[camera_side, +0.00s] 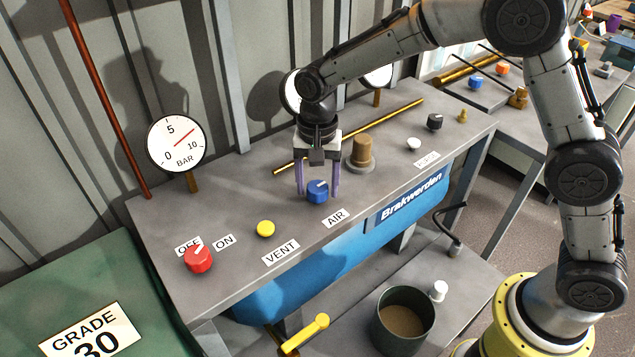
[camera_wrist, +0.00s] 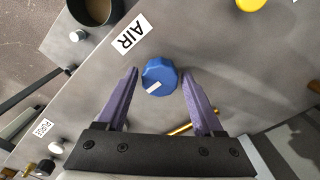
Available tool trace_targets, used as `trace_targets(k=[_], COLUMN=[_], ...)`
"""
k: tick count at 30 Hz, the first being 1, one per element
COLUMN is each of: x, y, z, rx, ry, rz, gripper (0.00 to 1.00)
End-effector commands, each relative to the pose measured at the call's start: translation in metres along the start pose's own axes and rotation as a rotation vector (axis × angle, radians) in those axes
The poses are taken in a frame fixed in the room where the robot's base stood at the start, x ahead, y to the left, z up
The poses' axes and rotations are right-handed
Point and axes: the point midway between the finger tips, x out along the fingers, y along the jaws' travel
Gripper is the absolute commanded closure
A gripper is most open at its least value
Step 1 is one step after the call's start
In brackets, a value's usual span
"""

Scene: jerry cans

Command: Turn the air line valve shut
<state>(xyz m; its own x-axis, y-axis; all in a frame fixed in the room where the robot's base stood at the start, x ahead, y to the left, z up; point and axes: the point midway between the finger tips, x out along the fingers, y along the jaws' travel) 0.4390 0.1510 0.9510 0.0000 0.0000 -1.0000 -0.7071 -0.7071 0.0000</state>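The air valve is a blue faceted knob (camera_side: 317,191) with a white mark, on the grey bench top behind the AIR label (camera_side: 336,217). It also shows in the wrist view (camera_wrist: 160,77), near the middle, with its white mark (camera_wrist: 153,88) on the side toward my gripper and the AIR label (camera_wrist: 131,35) up and left of it. My gripper (camera_side: 318,193) points down over the knob. Its two purple fingers are open, one on each side, and in the wrist view (camera_wrist: 160,80) a gap shows between the knob and each finger.
A red knob (camera_side: 198,258) by OFF and ON labels and a yellow knob (camera_side: 265,228) by a VENT label stand to the left. A brown fitting (camera_side: 361,153) stands close right of my gripper, and a brass rod (camera_side: 390,118) runs behind. A gauge (camera_side: 176,144) stands at the back left.

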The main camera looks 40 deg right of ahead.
Motion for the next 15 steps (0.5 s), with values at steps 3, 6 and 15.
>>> trace_targets(k=[3, 6, 15], x=[-0.0002, -0.0003, -0.0006], y=[0.0000, 0.0000, 0.0000], z=[0.0000, 0.0000, -0.0001], rx=[0.000, 0.000, -0.004], ry=[0.000, 0.000, 0.000], rz=[0.000, 0.000, 0.000], gripper=[0.55, 0.73, 1.00])
